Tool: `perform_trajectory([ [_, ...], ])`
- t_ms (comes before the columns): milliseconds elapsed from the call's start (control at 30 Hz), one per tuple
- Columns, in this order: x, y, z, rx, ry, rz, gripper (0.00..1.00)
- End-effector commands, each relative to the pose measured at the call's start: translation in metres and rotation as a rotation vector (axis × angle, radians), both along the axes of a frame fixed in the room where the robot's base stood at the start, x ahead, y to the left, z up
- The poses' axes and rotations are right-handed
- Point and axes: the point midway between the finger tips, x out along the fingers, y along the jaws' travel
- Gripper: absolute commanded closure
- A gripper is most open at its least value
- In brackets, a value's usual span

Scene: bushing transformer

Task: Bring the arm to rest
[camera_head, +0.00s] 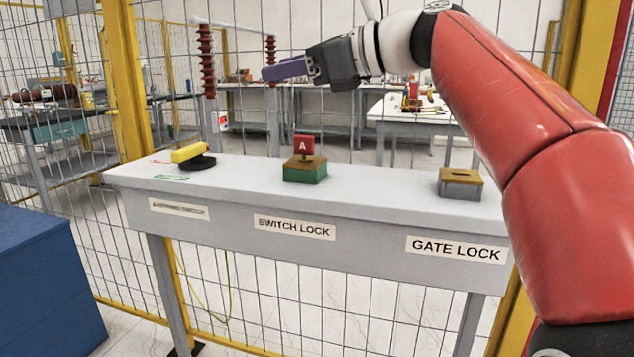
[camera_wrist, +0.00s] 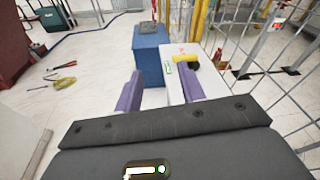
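My red arm reaches in from the right in the head view, and my gripper (camera_head: 287,69) hangs above the grey table, pointing left. In the wrist view the two purple fingers of my gripper (camera_wrist: 159,92) stand apart with nothing between them, so it is open and empty. The gripper is well above the table and touches nothing that I can see.
The grey table (camera_head: 330,187) carries a yellow-handled switch (camera_head: 190,152), a green switch lock with a red "A" key (camera_head: 304,146) and a gate lock block (camera_head: 460,184). A wire fence (camera_head: 350,310) stands behind. A blue box (camera_head: 45,280) is at left; tools (camera_wrist: 62,82) lie on the floor.

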Motion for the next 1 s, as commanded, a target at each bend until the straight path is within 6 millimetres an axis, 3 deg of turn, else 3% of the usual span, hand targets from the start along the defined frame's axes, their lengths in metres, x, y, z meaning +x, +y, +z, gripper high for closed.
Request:
perform_trajectory([
  [200, -0.009, 0.009, -0.056, -0.263, -0.137, -0.033, 0.60],
  [367, -0.026, -0.001, -0.115, -0.553, -0.283, -0.020, 0.60],
  [467, -0.048, -0.022, -0.165, -0.807, -0.406, 0.034, 0.60],
  [567, -0.081, -0.055, -0.222, -1.093, -0.543, 0.156, 0.60],
  [800, -0.170, -0.140, -0.344, -1.601, -0.829, 0.650, 0.60],
  [900, -0.198, -0.164, -0.381, -1.699, -0.918, 0.857, 0.60],
  [1000, -0.216, -0.178, -0.406, -1.745, -0.981, 1.005, 0.60],
])
